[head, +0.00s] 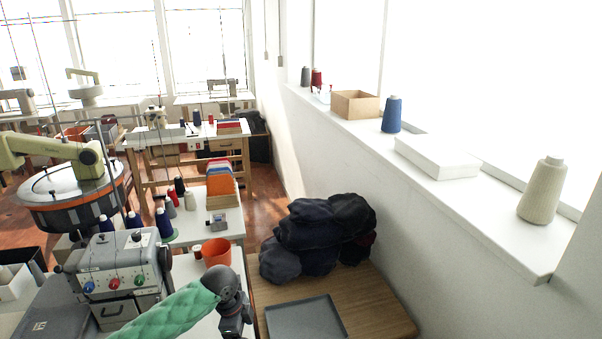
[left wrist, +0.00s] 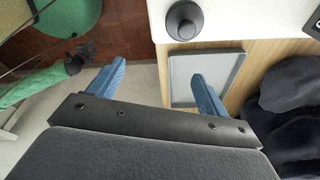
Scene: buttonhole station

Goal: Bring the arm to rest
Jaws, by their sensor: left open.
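My left arm in its green padded sleeve reaches in from the bottom left of the head view. It ends in a dark wrist, and my left gripper (head: 235,324) points down at the bottom edge, its fingertips not visible there. In the left wrist view the left gripper (left wrist: 158,86) has its two blue fingers spread wide, with nothing between them.
The grey tray (head: 305,318) lies on a wooden table (head: 377,308), with a pile of dark caps or garments (head: 318,238) behind it. A buttonhole machine (head: 120,262) and an orange pot (head: 222,254) stand beside my arm. A white windowsill (head: 440,182) runs along the right wall.

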